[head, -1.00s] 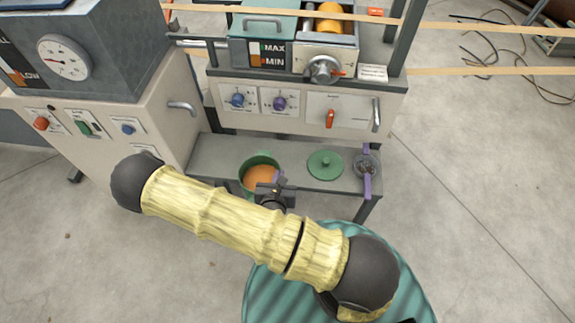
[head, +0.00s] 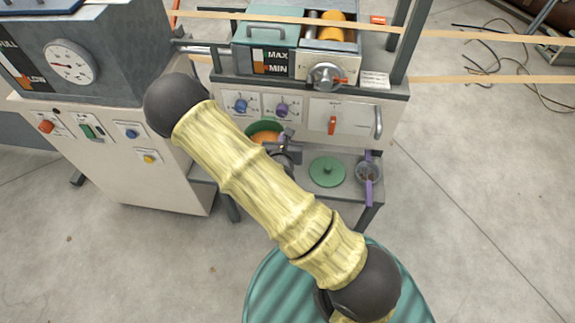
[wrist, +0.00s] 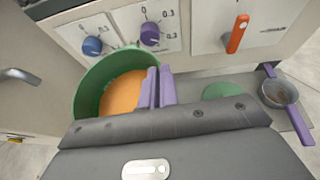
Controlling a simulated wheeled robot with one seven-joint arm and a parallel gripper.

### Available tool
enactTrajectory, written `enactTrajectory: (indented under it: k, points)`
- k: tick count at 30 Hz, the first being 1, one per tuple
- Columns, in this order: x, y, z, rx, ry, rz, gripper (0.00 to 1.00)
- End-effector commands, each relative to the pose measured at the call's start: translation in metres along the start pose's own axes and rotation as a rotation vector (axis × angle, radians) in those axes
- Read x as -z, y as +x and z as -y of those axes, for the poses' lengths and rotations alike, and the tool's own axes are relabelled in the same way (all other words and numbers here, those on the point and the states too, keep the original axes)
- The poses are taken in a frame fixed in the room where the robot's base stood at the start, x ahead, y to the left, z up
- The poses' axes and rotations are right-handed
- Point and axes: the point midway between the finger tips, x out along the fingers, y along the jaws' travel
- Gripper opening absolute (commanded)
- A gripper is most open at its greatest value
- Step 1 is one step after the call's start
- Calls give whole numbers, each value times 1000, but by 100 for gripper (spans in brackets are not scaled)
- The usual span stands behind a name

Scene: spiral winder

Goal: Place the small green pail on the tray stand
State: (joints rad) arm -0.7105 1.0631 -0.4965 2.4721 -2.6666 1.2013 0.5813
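A green pail (head: 264,127) with orange contents is in front of the machine's control panel, partly hidden by my arm in the head view. In the wrist view, the pail (wrist: 88,92) is open-topped and large at the left. My gripper (head: 284,146) is at the pail's right-hand rim. Its two purple fingers (wrist: 157,88) are close together with the rim between them, and the pail is held up above the grey bench. I cannot tell which surface is the tray stand; the low grey bench (head: 343,194) is a candidate.
A green lid (head: 328,172) and a small strainer with purple handles (head: 368,172) sit on the bench. The panel behind has blue and purple knobs and a red lever (head: 332,125). A cabinet with a gauge (head: 70,62) stands at left.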

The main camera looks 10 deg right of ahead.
Motion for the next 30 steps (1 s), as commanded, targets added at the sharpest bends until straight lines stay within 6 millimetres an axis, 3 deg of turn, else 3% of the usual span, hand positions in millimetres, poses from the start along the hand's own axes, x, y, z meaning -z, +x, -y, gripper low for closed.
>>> enactTrajectory:
  k: [3, 10, 30]
  points:
    - [-21, 12, 0, -6, 7, 10, 0]
    - [-48, 30, 0, -17, 1, 10, 0]
    - [-45, 29, -1, -18, -4, 6, 0]
